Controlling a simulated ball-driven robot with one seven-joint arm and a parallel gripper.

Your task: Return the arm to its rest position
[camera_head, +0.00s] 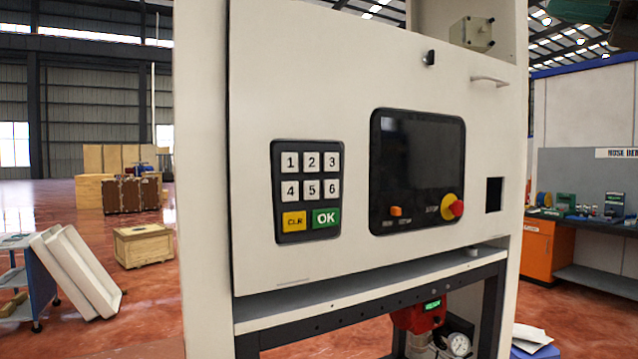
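My gripper is not in view. A blurred dark shape in the top right corner cannot be made out clearly. A white dispenser cabinet (330,90) fills the middle of the view. Its front panel carries a keypad (307,190) with number keys, a yellow CLR key and a green OK key. To the right of the keypad is a dark screen panel (418,150) with a small orange switch (396,211) and a red and yellow knob (452,207). The screen looks blank.
Below the panel is a pale shelf (370,290), with a red device (420,314) and a gauge (458,344) underneath. A workbench with an orange cabinet (549,252) stands at the right. A cart (35,280) and a wooden crate (143,245) stand on open floor at the left.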

